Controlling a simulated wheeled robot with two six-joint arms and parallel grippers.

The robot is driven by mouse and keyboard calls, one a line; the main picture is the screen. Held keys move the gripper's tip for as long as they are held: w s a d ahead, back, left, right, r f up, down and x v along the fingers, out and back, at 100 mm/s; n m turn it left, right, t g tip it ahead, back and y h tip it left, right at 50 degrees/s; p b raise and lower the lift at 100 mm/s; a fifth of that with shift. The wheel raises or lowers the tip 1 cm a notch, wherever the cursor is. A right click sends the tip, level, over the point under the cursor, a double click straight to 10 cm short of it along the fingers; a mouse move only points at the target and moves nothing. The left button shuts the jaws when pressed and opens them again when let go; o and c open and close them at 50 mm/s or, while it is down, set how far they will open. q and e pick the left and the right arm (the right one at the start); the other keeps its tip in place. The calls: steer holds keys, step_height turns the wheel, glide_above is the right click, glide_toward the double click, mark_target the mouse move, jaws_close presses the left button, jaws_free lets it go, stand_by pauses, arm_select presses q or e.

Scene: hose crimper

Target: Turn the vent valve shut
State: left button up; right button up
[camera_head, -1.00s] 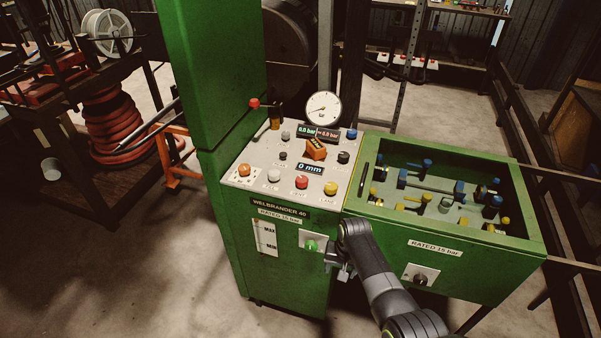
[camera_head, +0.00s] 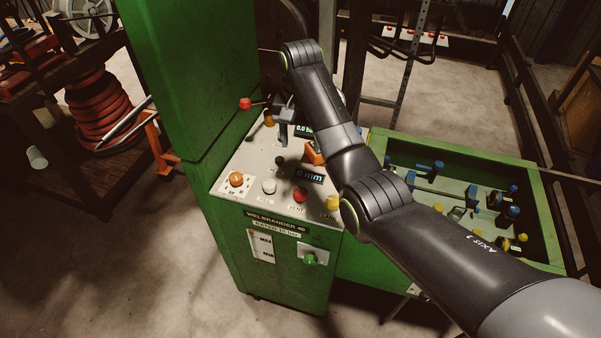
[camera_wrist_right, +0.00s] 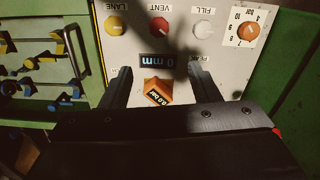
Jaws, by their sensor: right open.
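The vent valve (camera_head: 300,195) is a round red knob on the white sloping panel, above a VENT label. It also shows in the right wrist view, at the top (camera_wrist_right: 159,26), with a pale mark on its face. My right gripper (camera_head: 283,128) is high over the far part of the panel, pointing down, open and empty. In the right wrist view its two fingers (camera_wrist_right: 160,82) straddle the 0 mm display and an orange part, apart from the red knob. My left gripper is not in view.
Next to the red knob are a yellow LANE knob (camera_head: 332,202), a white FILL knob (camera_head: 269,187) and an orange bar dial (camera_head: 236,180). A red-tipped lever (camera_head: 246,104) sticks out left of the gripper. My arm hides the gauge. The green tray (camera_head: 470,165) holds several fittings.

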steer(key=b, duration=0.1)
glide_above(300, 191)
step_height(300, 191, down, 12)
steer(key=shift+s+d+f, duration=0.1)
step_height(300, 191, down, 4)
steer(key=shift+r, duration=0.25)
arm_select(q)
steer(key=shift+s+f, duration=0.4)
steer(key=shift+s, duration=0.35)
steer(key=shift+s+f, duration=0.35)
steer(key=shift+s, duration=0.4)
arm_select(e)
steer(key=shift+f, duration=0.55)
steer(key=shift+c, duration=0.4)
steer(key=c, duration=0.9)
